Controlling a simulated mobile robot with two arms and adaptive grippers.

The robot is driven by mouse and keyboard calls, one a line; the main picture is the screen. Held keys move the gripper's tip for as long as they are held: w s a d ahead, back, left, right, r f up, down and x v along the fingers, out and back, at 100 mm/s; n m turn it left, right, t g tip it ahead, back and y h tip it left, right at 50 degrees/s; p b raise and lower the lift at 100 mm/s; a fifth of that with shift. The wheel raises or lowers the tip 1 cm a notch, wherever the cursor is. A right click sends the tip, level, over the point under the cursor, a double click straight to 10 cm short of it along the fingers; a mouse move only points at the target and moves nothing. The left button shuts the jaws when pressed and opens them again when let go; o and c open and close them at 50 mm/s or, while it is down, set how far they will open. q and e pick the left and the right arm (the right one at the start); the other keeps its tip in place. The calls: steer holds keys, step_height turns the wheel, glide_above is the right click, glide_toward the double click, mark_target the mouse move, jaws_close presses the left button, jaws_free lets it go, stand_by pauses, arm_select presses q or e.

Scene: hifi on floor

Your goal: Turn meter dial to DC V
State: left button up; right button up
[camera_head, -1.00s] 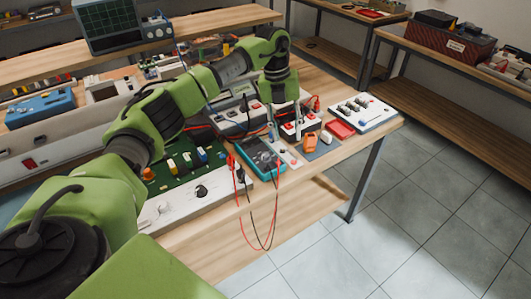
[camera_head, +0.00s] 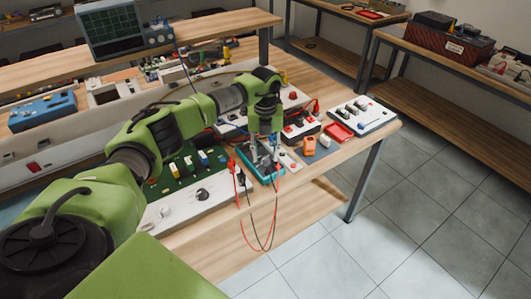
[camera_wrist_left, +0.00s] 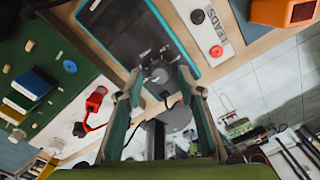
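The meter (camera_head: 245,152), a teal-edged handheld unit with a dark face, lies on the workbench near its front edge. In the left wrist view the meter (camera_wrist_left: 135,30) runs up from the fingertips, with its dark screen at the top. A small round dial (camera_wrist_left: 158,73) shows between the fingertips. My left gripper (camera_head: 264,158) points down over the meter, and it also shows in the left wrist view (camera_wrist_left: 160,82). Its fingers are apart, one on each side of the dial. I cannot tell whether they touch it. The dial markings are unreadable. My right gripper is not in view.
Red and black leads (camera_head: 243,205) hang from the meter over the bench edge. A green circuit board (camera_head: 180,172) lies to the left. An orange block (camera_head: 309,146), a red tray (camera_head: 338,132) and a white switch panel (camera_head: 361,116) lie to the right.

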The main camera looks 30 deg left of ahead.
arm_select(q)
steer(key=shift+f, duration=0.55)
jaws_close()
steer(key=shift+m, duration=0.3)
steer(key=m+b, duration=0.2)
steer(key=m, duration=0.1)
steer(key=shift+m, duration=0.3)
steer(key=shift+m+b, duration=0.8)
steer(key=shift+m, duration=1.5)
